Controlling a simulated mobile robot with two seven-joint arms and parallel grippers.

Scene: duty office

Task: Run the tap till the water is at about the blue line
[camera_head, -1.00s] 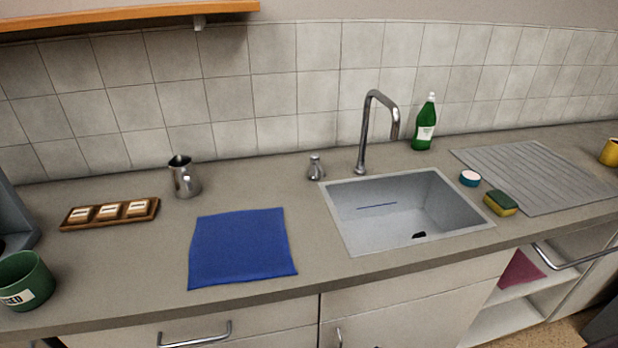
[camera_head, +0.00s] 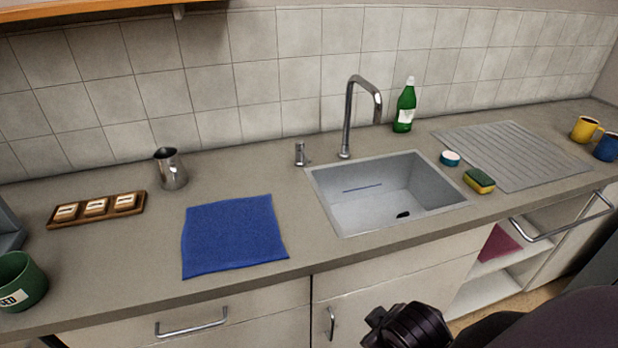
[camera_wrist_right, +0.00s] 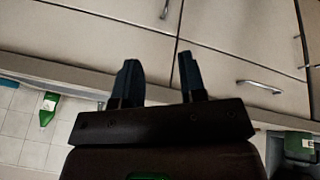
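The silver tap (camera_head: 349,115) stands behind the sink, its spout curving over the basin. No water stream shows from the spout. The sink (camera_head: 325,196) is a pale square basin with a blue line (camera_head: 362,188) on its back inner wall. A dark drain hole (camera_head: 403,214) shows on its floor, and I see no water in it. A small metal fitting (camera_head: 300,153) stands left of the tap. My right gripper (camera_wrist_right: 160,78) is open and empty in front of the cupboard fronts. My left gripper is not in view.
A blue cloth (camera_head: 233,235), metal jug (camera_head: 171,168), wooden tray (camera_head: 76,217) and green mug (camera_head: 20,281) are left of the sink. A green bottle (camera_head: 405,107), sponge (camera_head: 479,181), round tub (camera_head: 450,158) and grooved drainer (camera_head: 515,155) are right.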

